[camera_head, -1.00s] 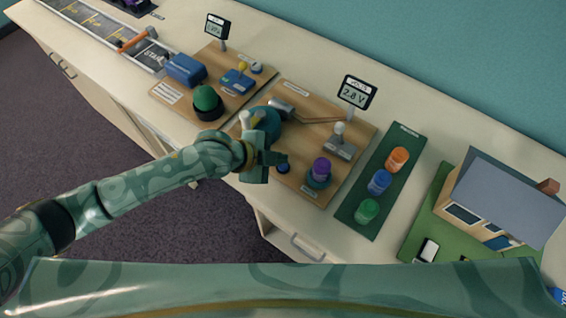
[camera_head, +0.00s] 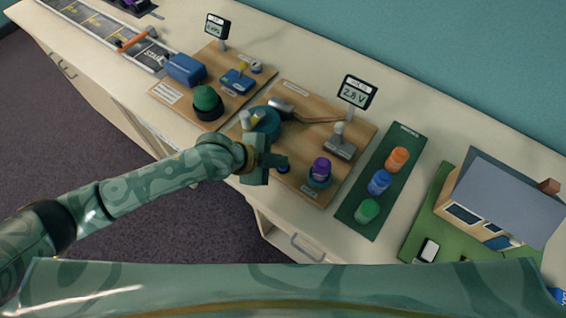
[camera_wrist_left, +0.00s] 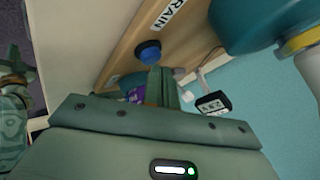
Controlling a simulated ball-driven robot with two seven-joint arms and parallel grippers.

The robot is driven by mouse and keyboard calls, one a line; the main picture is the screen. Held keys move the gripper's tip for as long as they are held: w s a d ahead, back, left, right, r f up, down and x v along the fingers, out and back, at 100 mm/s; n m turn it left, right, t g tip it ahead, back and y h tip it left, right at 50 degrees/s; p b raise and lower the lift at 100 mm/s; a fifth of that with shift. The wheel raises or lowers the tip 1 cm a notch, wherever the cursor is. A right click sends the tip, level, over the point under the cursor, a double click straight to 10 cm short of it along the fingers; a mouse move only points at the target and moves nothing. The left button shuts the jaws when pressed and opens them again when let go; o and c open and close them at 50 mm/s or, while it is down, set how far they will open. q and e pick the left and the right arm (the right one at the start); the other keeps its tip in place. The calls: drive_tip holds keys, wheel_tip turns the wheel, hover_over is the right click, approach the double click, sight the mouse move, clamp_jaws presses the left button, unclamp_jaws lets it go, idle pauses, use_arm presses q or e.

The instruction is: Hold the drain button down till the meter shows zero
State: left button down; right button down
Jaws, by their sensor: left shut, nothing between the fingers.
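The drain button is a round dark blue button (camera_head: 283,168) near the front edge of a wooden board (camera_head: 301,190). In the left wrist view the button (camera_wrist_left: 148,52) sits beside a label reading "RAIN", its first letter cut off. The meter (camera_head: 357,93) at the board's back reads about 2.8 V; it also shows small in the wrist view (camera_wrist_left: 212,104). My left gripper (camera_head: 274,161) is shut and empty, just left of the button. In the wrist view its fingertips (camera_wrist_left: 157,75) appear close by the button; I cannot tell if they touch. My right gripper is not in view.
A teal round housing (camera_head: 262,122) stands behind my gripper. A purple-topped cylinder (camera_head: 321,168) and a lever switch (camera_head: 339,142) are to its right. A green mat (camera_head: 357,214) holds three coloured cylinders. A second board with a green dome (camera_head: 206,99) lies left.

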use_arm(q)
drive_tip(key=shift+f, duration=0.45)
idle(1.6)
drive_tip(key=shift+r, duration=0.15)
idle(1.0)
drive_tip(key=shift+r+p, duration=0.8)
wheel_tip(320, 180, up, 5)
drive_tip(key=p, duration=0.5)
drive_tip(key=shift+r, duration=0.1)
